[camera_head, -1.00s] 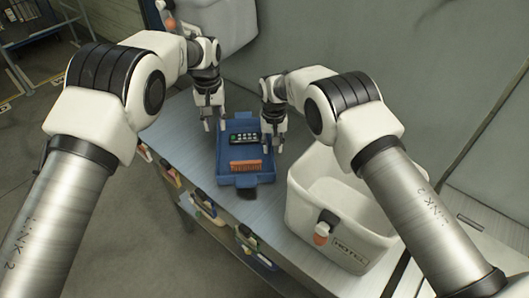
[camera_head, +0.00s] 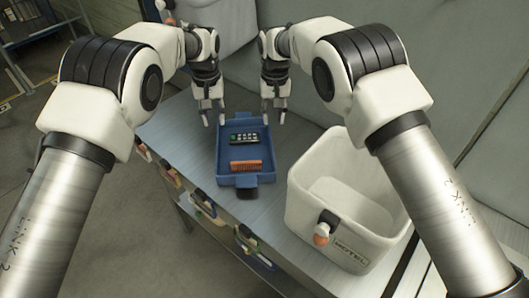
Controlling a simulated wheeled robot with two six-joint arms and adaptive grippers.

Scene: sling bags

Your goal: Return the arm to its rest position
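My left gripper (camera_head: 213,119) points down with its fingers apart and empty, just beyond the upper left corner of the blue tray. My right gripper (camera_head: 273,117) points down with its fingers apart and empty, near the upper right corner of the tray. The blue tray (camera_head: 226,171) lies on the table between and below the two grippers. Inside it are a dark remote-like item with light buttons (camera_head: 244,138) and an orange-brown block (camera_head: 246,166).
A white bin labelled HOTEL (camera_head: 303,204) stands on the grey table (camera_head: 262,213), right of the tray. A white bag (camera_head: 232,32) hangs behind the arms. Several colourful items line the table's left side. Table surface around the tray is clear.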

